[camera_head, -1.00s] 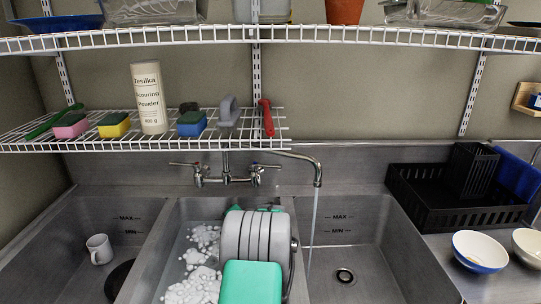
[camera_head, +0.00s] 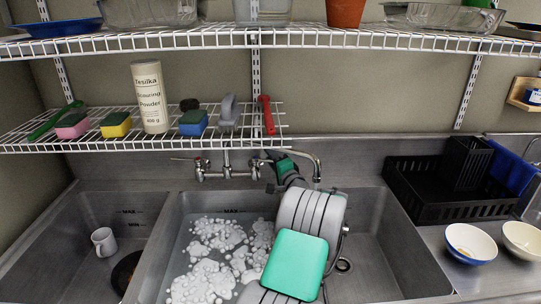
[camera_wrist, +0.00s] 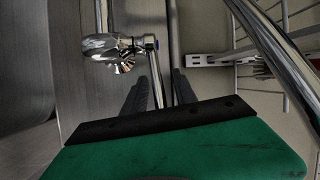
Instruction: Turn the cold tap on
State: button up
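The chrome wall tap (camera_head: 226,174) has a lever handle with a red mark (camera_head: 197,163) on its left and another lever (camera_head: 262,162) on its right. My gripper (camera_head: 274,167) is at the right lever, and my forearm comes up from below. In the wrist view my dark fingers (camera_wrist: 160,90) stand apart, one on each side of the chrome lever (camera_wrist: 156,72). A small blue mark (camera_wrist: 150,43) shows at the lever's base. I cannot tell whether the fingers touch the lever.
The wire shelf (camera_head: 100,144) with sponges and a scouring powder can hangs above the tap. The foamy basin (camera_head: 200,245) lies below. A mug (camera_head: 103,241) is in the left basin. A black rack (camera_head: 440,190) and two bowls are at the right.

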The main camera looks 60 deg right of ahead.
jog(key=shift+w+d, duration=0.1)
jog(key=shift+w, duration=0.1)
jog(key=shift+c, duration=0.5)
grip_shut()
dwell(0.8)
